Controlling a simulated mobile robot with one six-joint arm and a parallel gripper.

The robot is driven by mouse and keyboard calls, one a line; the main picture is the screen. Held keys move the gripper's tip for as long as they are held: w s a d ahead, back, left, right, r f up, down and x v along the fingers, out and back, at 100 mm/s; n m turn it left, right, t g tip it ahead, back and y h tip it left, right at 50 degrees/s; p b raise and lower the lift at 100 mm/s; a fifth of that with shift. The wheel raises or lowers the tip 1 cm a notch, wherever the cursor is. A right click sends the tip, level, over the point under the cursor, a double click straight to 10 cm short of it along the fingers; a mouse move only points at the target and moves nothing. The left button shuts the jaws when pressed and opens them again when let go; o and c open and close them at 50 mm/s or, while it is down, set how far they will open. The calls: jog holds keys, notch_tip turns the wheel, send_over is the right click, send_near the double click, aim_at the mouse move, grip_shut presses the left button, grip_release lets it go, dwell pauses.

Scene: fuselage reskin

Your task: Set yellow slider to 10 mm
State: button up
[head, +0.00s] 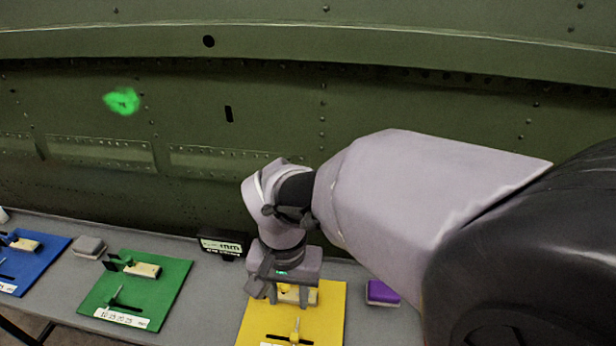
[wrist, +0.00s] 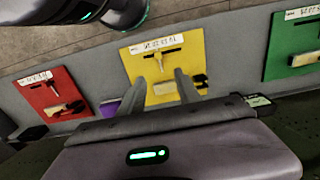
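The yellow board (head: 332,312) lies on the grey table in the head view, under my gripper. It also shows in the wrist view (wrist: 198,50). Its slider, a small upright yellow knob (head: 296,330) in a slot, stands near the board's front edge; the knob also shows below the scale label in the wrist view (wrist: 159,62). My gripper (head: 289,298) points down over the rear half of the board, behind the slider. Its two fingers (wrist: 160,77) are apart, with a pale yellow block (wrist: 165,92) visible between them. I cannot tell whether they touch it. The slider's scale reading is unreadable.
A green board (head: 165,290) and a blue board (head: 45,255) lie to the left. A purple block (head: 382,292) is right of the yellow board. A small display (head: 222,245) stands behind, before the green fuselage wall (head: 400,105). A red board (wrist: 45,95) shows in the wrist view.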

aim_at(294, 336)
jog(key=f+b, duration=0.2)
jog(key=f, duration=0.3)
jog(key=f+b, duration=0.2)
jog(key=f, duration=0.4)
jog(key=f+b, duration=0.3)
jog(key=f, duration=0.3)
jog(key=shift+s+d, duration=0.1)
jog(key=shift+d, duration=0.2)
jog(key=shift+r, duration=0.1)
jog(key=shift+c, duration=0.2)
grip_shut()
